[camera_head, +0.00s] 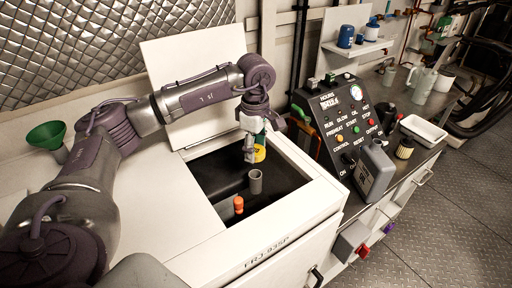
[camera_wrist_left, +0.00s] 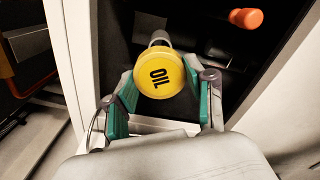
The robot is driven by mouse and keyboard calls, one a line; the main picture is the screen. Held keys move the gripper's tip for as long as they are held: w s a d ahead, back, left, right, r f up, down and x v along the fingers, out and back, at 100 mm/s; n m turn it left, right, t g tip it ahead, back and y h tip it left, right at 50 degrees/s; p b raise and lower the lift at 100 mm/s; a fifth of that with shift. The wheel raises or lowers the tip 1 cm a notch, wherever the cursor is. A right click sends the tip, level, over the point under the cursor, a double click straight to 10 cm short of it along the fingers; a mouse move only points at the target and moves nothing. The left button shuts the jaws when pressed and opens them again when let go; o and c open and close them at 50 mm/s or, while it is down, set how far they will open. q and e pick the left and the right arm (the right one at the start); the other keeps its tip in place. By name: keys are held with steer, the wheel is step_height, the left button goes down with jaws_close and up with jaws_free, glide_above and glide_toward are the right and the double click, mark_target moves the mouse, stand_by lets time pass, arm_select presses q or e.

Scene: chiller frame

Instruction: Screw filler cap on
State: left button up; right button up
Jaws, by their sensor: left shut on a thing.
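The yellow filler cap (camera_wrist_left: 160,76), marked OIL, is between the teal fingers of my left gripper (camera_wrist_left: 162,82), which is shut on it. In the head view, the cap (camera_head: 260,153) shows partly behind my left gripper (camera_head: 254,152), over the open engine bay. A grey filler neck (camera_head: 255,182) stands upright in the bay, just below the cap in the picture. Its grey rim also shows beyond the cap in the left wrist view (camera_wrist_left: 160,37). The cap is not seated on the neck. My right gripper is not in view.
An orange-topped part (camera_head: 238,204) stands near the neck. The white cabinet edge (camera_head: 290,222) borders the dark bay, and a raised white lid (camera_head: 190,62) is behind. A control panel (camera_head: 340,120) and grey jug (camera_head: 375,170) stand right. A green funnel (camera_head: 46,134) is left.

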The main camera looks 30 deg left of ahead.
arm_select(q)
steer(key=shift+f+b, duration=0.5)
steer(key=shift+f, duration=0.2)
step_height(320, 180, down, 5)
steer(key=b, duration=0.3)
steer(key=shift+b, duration=0.35)
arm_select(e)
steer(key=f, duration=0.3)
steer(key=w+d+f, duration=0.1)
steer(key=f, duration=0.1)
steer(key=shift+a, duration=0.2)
arm_select(q)
steer(key=shift+f+b, duration=0.1)
steer(key=shift+b, duration=0.2)
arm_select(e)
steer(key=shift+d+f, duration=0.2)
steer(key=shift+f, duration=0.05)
arm_select(q)
steer(key=shift+f+b, duration=0.8)
steer(key=shift+f, duration=0.2)
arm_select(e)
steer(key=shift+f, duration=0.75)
arm_select(q)
steer(key=o, duration=1.1)
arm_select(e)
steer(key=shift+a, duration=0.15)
